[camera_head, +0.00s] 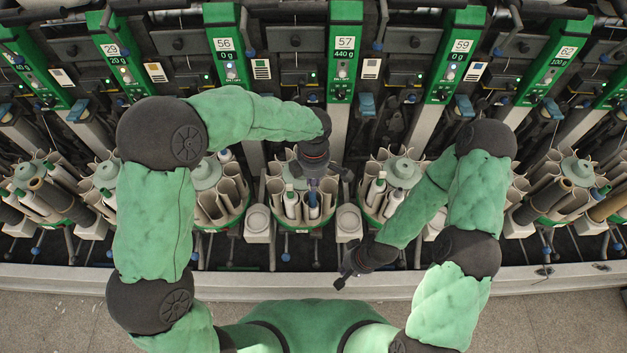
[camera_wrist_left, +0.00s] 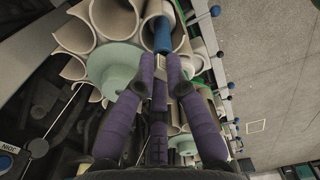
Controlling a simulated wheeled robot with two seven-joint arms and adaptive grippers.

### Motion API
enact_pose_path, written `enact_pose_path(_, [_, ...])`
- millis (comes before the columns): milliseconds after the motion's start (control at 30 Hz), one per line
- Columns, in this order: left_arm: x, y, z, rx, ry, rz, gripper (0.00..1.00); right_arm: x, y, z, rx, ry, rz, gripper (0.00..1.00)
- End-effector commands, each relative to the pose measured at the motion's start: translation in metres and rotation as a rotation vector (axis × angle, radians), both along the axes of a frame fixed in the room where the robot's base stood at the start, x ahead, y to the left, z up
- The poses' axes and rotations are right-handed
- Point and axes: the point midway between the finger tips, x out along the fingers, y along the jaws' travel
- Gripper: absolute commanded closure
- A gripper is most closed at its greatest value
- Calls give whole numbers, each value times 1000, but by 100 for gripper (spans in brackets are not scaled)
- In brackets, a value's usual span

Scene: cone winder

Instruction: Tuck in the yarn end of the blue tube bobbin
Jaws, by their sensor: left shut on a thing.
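The blue tube bobbin (camera_head: 313,201) stands in a pocket of the round tube magazine below the unit marked 57. It also shows in the left wrist view (camera_wrist_left: 162,36), its blue end in front of a cream pocket. My left gripper (camera_head: 318,180) is directly above that magazine, pointing down. In the wrist view its purple fingers (camera_wrist_left: 161,66) are shut on the bobbin, one on each side. The yarn end is too fine to make out. My right gripper (camera_head: 343,276) is empty near the front rail, away from the magazines; its opening is unclear.
Neighbouring magazines (camera_head: 400,172) with white, brown and dark tubes stand close on both sides. Green numbered unit panels (camera_head: 343,60) rise behind. A grey rail (camera_head: 240,286) runs along the front, and clear floor (camera_head: 560,318) lies before it.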

Motion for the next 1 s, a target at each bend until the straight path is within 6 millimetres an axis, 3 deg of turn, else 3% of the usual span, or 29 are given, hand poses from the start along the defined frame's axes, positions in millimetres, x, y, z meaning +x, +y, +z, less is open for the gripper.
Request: enact_pose_path(1000, [0,0,-4,0,0,0,96,0,0,-7,0,0,0,100])
